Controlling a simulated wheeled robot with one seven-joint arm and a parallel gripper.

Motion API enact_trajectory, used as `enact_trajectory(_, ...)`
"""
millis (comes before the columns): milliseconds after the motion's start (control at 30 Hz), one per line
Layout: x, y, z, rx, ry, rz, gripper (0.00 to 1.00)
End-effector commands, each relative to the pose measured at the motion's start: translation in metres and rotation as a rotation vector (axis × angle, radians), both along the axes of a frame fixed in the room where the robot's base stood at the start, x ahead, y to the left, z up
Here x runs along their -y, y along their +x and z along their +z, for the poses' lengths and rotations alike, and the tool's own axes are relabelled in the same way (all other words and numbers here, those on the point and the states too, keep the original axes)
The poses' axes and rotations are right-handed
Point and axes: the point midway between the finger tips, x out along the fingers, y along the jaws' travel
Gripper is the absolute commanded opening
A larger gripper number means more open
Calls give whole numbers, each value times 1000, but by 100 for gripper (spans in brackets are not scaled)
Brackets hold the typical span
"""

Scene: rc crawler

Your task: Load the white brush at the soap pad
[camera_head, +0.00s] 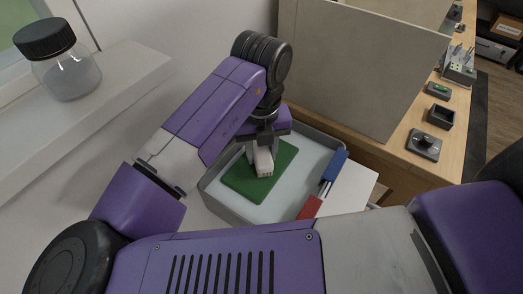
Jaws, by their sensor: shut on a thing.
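My gripper (262,142) points down into a grey tray (208,191). It is shut on a white piece that looks like the white brush (264,167), whose lower end shows under the jaws. The white piece is over a flat green pad (245,182), which looks like the soap pad, lying in the tray. I cannot tell whether the brush touches the pad or is just above it. My arm and wrist hide the far left part of the tray, and the fingers are mostly hidden.
A blue block (335,165) and a red block (310,207) sit along the tray's right side, beside a white sheet (352,190). A tall beige panel (350,65) stands behind. A jar (62,65) is on the ledge at left. Small dark parts lie on the wooden bench (400,160).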

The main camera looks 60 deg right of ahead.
Motion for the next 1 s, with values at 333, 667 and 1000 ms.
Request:
enact_trajectory(333,0,0,-4,0,0,0,4)
enact_trajectory(667,0,0,-8,0,0,0,4)
enact_trajectory(1000,0,0,-9,0,0,0,4)
